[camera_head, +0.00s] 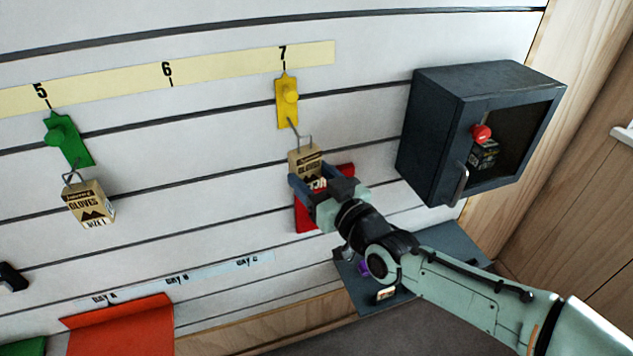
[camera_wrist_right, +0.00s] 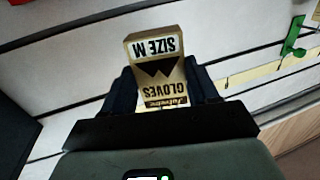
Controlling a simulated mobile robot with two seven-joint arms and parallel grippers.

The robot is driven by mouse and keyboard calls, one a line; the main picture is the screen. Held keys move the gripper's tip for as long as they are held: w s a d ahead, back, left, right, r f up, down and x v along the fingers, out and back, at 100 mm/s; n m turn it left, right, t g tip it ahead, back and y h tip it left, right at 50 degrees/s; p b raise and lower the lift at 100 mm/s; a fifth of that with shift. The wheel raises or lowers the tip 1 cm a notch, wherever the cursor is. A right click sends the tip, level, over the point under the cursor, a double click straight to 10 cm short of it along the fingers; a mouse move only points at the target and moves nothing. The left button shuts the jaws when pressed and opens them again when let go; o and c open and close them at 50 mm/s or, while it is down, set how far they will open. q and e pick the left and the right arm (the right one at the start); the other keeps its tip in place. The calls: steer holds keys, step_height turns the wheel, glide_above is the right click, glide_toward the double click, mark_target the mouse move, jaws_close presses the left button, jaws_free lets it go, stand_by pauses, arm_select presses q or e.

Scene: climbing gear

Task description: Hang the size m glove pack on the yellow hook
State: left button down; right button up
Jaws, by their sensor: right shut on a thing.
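The size M glove pack (camera_head: 305,160) is a small tan box with a wire hanger loop on top. My right gripper (camera_head: 322,185) is shut on it, just below the yellow hook (camera_head: 287,100). The hook hangs under the number 7, and its wire prong points down toward the loop. The loop is at the prong's tip; I cannot tell whether it is around it. In the right wrist view the pack (camera_wrist_right: 155,65) sits between the fingers (camera_wrist_right: 165,90), with "SIZE M" reading upside down. My left gripper is not in view.
A green hook (camera_head: 67,138) at number 5 carries another glove pack (camera_head: 88,203). A red item (camera_head: 306,218) is partly behind my gripper. A dark cabinet (camera_head: 430,135) with a red knob stands right of it, above a grey shelf (camera_head: 450,243). An orange tray (camera_head: 120,330) is lower left.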

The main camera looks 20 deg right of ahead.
steer(key=shift+w+f+p, duration=0.1)
steer(key=shift+w+p, duration=0.7)
steer(key=shift+w, duration=1.5)
steer(key=shift+w+a+f+b, duration=0.1)
steer(key=shift+w+f+b, duration=0.45)
steer(key=shift+b, duration=0.35)
steer(key=o, duration=1.3)
steer(key=shift+s, duration=0.1)
